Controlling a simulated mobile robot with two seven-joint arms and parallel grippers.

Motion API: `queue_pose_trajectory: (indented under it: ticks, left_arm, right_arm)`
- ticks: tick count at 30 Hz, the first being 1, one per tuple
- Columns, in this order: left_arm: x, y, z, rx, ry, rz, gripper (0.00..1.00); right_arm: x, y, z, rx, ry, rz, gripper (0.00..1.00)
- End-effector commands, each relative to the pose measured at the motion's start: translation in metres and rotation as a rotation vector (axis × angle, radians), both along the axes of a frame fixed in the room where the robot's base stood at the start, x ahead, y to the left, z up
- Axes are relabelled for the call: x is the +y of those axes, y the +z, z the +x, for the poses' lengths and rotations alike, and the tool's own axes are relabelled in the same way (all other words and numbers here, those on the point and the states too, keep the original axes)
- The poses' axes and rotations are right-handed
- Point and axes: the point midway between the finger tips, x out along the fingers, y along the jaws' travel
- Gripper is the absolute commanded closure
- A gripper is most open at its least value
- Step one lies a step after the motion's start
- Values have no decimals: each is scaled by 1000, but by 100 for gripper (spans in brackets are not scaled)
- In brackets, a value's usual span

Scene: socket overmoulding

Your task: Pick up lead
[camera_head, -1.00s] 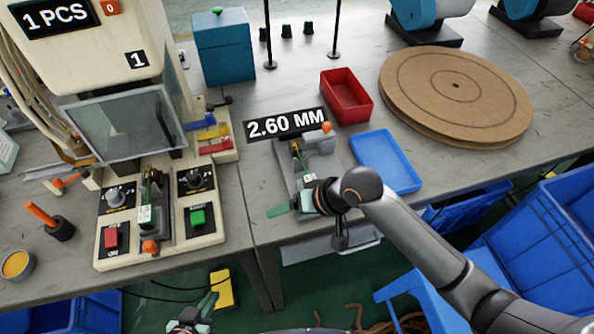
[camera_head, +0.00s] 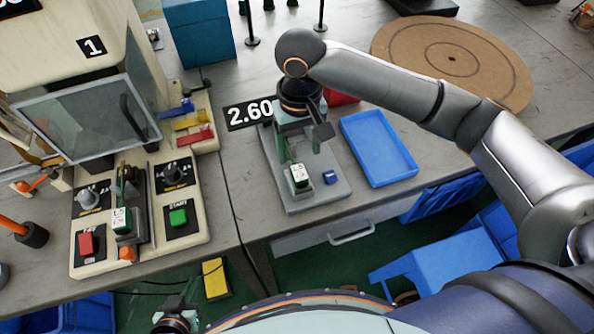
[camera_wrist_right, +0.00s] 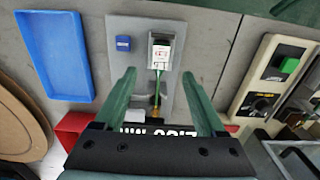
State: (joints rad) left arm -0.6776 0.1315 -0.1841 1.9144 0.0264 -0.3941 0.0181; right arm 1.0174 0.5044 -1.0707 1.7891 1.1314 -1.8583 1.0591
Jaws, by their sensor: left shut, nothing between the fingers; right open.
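The lead (camera_head: 300,176), a white labelled socket with a thin green and yellow wire, lies on a grey fixture (camera_head: 338,195) on the right-hand bench. In the right wrist view the lead (camera_wrist_right: 161,52) runs up the middle, its wire passing between my fingers as seen from the camera. My right gripper (camera_head: 300,152) is open over the fixture, with green fingers (camera_wrist_right: 159,78) on either side of the lead and nothing held. Whether they are level with it I cannot tell. My left gripper (camera_head: 172,320) is shut and empty at the bottom edge, partly cut off.
A small blue block (camera_head: 330,177) sits on the fixture beside the lead. A blue tray (camera_head: 378,150) lies to the right, a red bin (camera_head: 343,98) behind, partly hidden by my arm. A similar labelled part (camera_head: 121,221) sits in the machine's jig on the left. A cardboard disc (camera_head: 480,60) lies at the back.

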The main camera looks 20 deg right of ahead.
Motion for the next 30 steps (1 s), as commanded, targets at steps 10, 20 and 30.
queue_pose_trajectory:
  ticks: [10,20,30]
  left_arm:
    - [0,-5,0,1,0,0,100]
    - [0,-10,0,1,0,0,100]
    - [0,-9,-1,1,0,0,100]
  right_arm:
    - [0,-36,0,0,0,1,28]
    - [0,-77,-1,-2,2,2,28]
    - [0,-78,-1,-3,2,2,39]
